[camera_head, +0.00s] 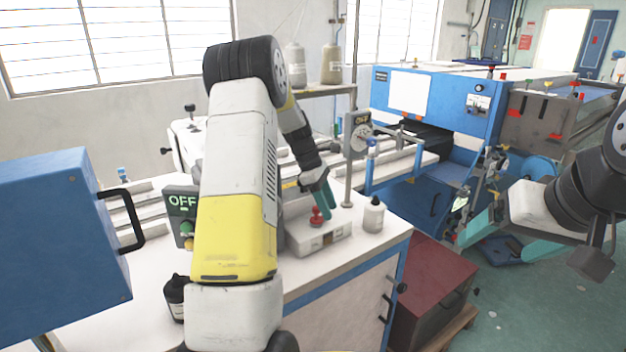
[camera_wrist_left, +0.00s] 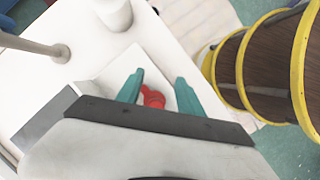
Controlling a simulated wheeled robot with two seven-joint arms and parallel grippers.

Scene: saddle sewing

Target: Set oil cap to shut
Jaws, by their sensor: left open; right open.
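A small red cap (camera_head: 316,216), which looks like the oil cap, sits on a low white box (camera_head: 325,236) on the white table. My left gripper (camera_head: 326,200) is open, with its teal fingers pointing down right at the cap. In the left wrist view the red cap (camera_wrist_left: 153,97) shows between the two open fingers (camera_wrist_left: 160,80), nearer the left one. I cannot tell whether a finger touches it. Whether the cap is open or shut is also unclear. My right gripper (camera_head: 490,228) is open and empty, off to the right, away from the table.
A white bottle (camera_head: 373,217) stands close to the right of the box. A thin pole (camera_head: 348,180) rises behind it. A panel marked OFF (camera_head: 181,212) and a black bottle (camera_head: 176,298) are to the left. A brown barrel with yellow bands (camera_wrist_left: 262,60) shows in the wrist view.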

